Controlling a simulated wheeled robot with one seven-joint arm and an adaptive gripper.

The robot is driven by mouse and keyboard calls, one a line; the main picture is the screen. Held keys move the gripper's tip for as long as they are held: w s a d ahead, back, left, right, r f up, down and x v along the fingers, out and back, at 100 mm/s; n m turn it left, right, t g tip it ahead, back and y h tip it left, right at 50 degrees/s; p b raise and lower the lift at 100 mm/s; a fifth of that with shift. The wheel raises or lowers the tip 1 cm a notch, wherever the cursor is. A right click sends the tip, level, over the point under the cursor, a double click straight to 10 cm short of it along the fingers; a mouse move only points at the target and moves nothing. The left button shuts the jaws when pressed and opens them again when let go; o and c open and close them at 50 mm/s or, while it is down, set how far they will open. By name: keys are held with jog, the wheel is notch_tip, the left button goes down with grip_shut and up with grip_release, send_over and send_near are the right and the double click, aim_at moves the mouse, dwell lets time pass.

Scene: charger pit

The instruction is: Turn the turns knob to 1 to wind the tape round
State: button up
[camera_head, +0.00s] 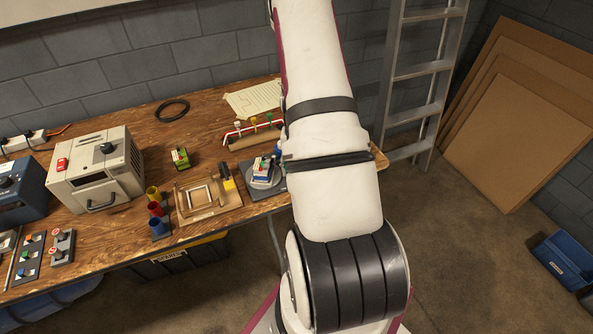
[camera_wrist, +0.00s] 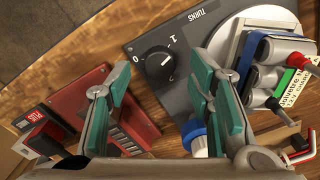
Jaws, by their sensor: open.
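The turns knob (camera_wrist: 155,63) is a round black dial on a dark grey plate (camera_wrist: 137,42), marked TURNS, with 0 to its left and 1 at its upper right. A white pointer mark shows on the knob, but I cannot tell exactly which number it meets. My gripper (camera_wrist: 158,80) is open, its teal-padded fingers on either side of the knob in the wrist view; contact is unclear. A pale disc (camera_wrist: 232,40) beside the knob carries a bundle of grey cylinders (camera_wrist: 284,52) with a printed label. In the head view the plate (camera_head: 277,188) is at the bench's right, partly behind my arm.
A red block (camera_wrist: 80,100) lies beside the left finger, and a blue-and-white part (camera_wrist: 194,134) is below the plate. The bench (camera_head: 215,112) also holds a wooden frame (camera_head: 207,207), coloured cups (camera_head: 155,210) and a beige machine (camera_head: 96,170). A ladder (camera_head: 424,75) stands behind.

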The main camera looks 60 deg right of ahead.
notch_tip(320, 180, up, 10)
dwell(0.3)
dwell(0.5)
